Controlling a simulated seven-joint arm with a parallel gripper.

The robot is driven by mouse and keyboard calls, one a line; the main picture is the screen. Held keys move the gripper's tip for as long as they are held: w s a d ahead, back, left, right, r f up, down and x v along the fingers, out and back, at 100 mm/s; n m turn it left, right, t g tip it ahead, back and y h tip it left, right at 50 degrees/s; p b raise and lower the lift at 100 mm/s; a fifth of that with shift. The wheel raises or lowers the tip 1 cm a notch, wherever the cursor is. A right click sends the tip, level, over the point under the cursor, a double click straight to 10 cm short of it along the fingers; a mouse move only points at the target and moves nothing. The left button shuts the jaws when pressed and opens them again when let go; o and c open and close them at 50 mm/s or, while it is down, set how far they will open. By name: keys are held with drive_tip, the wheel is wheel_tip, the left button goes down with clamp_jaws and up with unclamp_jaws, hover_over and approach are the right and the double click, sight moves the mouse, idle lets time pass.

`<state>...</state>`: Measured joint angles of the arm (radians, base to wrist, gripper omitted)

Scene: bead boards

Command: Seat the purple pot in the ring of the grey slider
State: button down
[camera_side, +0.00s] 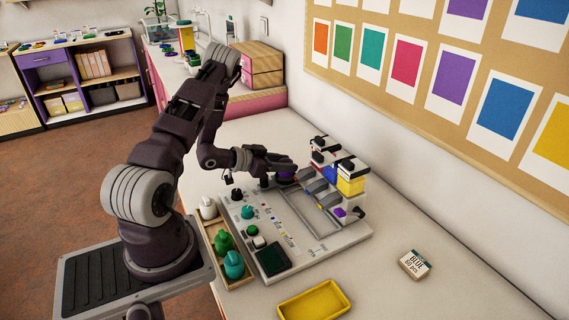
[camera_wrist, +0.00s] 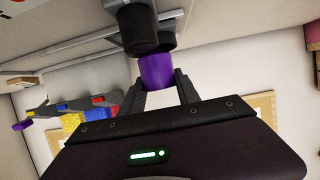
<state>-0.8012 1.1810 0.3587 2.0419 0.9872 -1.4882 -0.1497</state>
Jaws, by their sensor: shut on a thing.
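The purple pot (camera_side: 287,178) is at the back of the white bead board (camera_side: 345,244), beside the row of grey chutes. My gripper (camera_side: 280,170) is shut on it; the fingers (camera_wrist: 160,88) press its two sides in the wrist view, where the pot (camera_wrist: 156,70) shows as a purple cylinder. A dark rounded part (camera_wrist: 138,27) lies just beyond the pot's far end in that view. I cannot tell whether this is the grey slider's ring, nor whether the pot touches it or sits in it. My gripper hides part of this spot in the side view.
Yellow (camera_side: 350,186) and other coloured hoppers stand along the board's right. A wooden tray (camera_side: 238,281) with white, green and teal pieces lies at its left. A yellow tray (camera_side: 313,301) and a small labelled box (camera_side: 415,264) lie in front. The counter's right side is mostly clear.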

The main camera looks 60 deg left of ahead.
drive_tip(key=shift+f, duration=0.2)
drive_tip(key=shift+f, duration=0.3)
drive_tip(key=shift+f, duration=0.35)
idle(0.4)
drive_tip(key=shift+c, duration=2)
unclamp_jaws()
drive_tip(key=shift+r, duration=3.55)
